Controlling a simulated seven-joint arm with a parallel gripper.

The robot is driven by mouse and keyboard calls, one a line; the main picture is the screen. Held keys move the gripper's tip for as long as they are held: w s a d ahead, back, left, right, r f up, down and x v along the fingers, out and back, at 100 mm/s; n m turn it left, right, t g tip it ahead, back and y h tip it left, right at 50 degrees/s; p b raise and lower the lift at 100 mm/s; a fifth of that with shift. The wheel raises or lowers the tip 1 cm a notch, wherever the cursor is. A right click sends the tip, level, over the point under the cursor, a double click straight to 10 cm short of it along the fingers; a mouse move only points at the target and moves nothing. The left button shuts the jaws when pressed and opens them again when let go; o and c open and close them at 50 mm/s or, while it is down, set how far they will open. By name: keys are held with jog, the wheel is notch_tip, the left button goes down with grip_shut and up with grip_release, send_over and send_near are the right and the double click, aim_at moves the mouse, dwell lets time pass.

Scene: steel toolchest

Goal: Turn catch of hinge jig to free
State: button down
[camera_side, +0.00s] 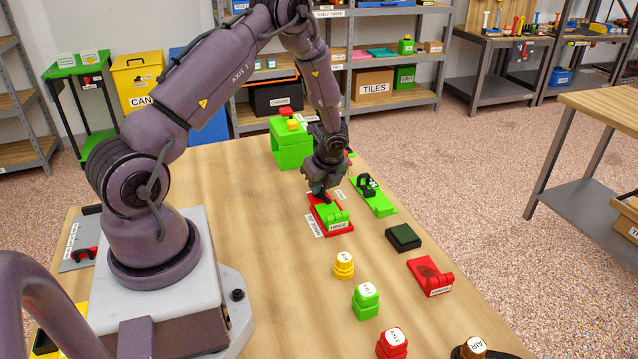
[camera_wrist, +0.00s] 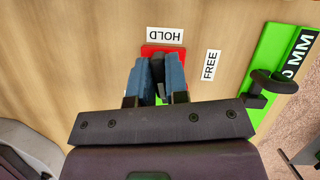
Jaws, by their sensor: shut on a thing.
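The hinge jig has a red base (camera_side: 318,212) with a green hinge piece (camera_side: 333,216) on it, marked HINGE. My gripper (camera_side: 319,194) is down at the jig's far end. In the wrist view the blue-padded jaws (camera_wrist: 160,78) are close together over the red base (camera_wrist: 163,50). They are shut on the catch, which is mostly hidden between them. A HOLD label (camera_wrist: 165,36) lies just beyond the jaw tips, and a FREE label (camera_wrist: 210,65) lies to their right. The jaws line up toward HOLD rather than FREE.
A green fixture with a black clamp (camera_side: 368,187) stands close to the right of my gripper. A green block stand (camera_side: 287,150) is behind.

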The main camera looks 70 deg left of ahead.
jog(key=n, duration=0.2)
jog(key=n+g, duration=0.1)
jog(key=n, duration=0.1)
jog(key=shift+n+g+h, duration=0.3)
jog(key=shift+h, duration=0.1)
jog(key=n+g+h, duration=0.1)
jog(key=n, duration=0.2)
jog(key=shift+n, duration=0.3)
jog(key=n+h, duration=0.1)
jog(key=n, duration=0.2)
jog(key=shift+n+g, duration=0.3)
jog(key=shift+n+h, duration=0.8)
jog(key=shift+n, duration=1)
jog(key=c, duration=1.1)
grip_release()
jog(key=shift+c, duration=0.2)
